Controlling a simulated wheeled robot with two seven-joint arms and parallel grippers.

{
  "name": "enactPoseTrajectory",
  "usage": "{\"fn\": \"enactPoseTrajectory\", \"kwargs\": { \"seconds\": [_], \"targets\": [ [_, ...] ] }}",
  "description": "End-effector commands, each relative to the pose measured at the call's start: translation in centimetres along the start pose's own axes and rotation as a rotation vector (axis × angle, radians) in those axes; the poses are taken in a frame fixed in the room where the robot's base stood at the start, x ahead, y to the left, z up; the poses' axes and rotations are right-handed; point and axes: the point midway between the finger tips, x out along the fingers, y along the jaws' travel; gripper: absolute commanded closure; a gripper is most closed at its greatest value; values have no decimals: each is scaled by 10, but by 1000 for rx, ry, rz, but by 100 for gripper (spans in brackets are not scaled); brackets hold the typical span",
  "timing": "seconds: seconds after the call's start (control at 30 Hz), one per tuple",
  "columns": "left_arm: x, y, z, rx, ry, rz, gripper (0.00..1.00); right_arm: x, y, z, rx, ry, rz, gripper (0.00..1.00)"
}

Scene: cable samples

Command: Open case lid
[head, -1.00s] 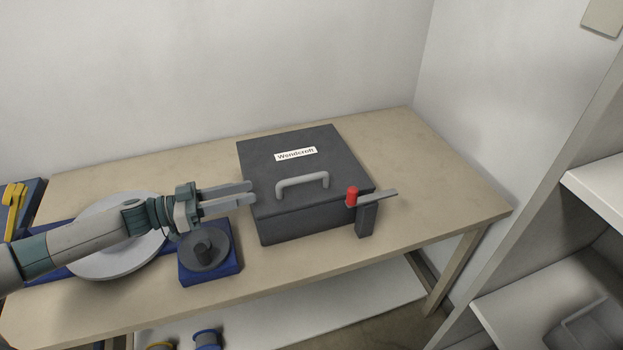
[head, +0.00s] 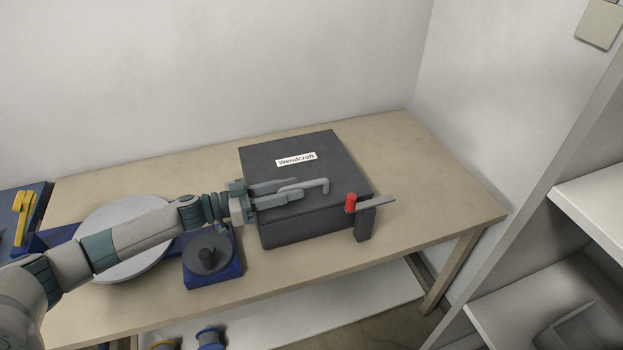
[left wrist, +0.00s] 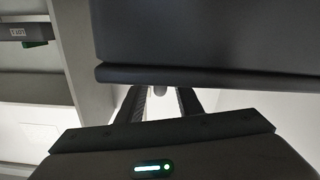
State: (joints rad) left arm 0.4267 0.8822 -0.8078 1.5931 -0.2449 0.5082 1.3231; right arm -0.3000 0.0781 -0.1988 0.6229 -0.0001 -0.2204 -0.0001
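The dark grey case (head: 300,228) stands shut on the bench, its lid (head: 340,165) carrying a white "Wendcroft" label. A light grey arched handle (head: 326,187) stands at the lid's front; its left part is hidden by my left gripper (head: 303,188). That gripper reaches in from the left, fingers apart on either side of the handle. In the left wrist view the gripper (left wrist: 160,92) shows spread fingers with a small grey piece, likely the handle, between the tips. The dark lid (left wrist: 210,40) fills the upper right. My right gripper is not in view.
A red-topped lever clamp (head: 364,220) stands at the case's front right corner. The bench (head: 440,200) is clear right of the case.

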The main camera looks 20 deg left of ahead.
Motion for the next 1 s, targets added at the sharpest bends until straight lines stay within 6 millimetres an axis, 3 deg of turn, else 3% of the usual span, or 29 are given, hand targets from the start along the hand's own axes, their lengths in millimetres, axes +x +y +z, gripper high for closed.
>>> {"fn": "enactPoseTrajectory", "kwargs": {
  "seconds": [0.1,0.33,0.83,0.97,1.0],
  "targets": [
    [23,0,-4,-1,3,0,67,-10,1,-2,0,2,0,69],
    [52,0,-2,0,1,0,67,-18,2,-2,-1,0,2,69],
    [63,0,0,0,0,0,67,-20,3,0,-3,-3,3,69],
    [63,0,0,0,0,0,98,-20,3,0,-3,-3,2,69],
    [63,0,0,0,0,0,100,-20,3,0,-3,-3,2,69]
  ]
}}
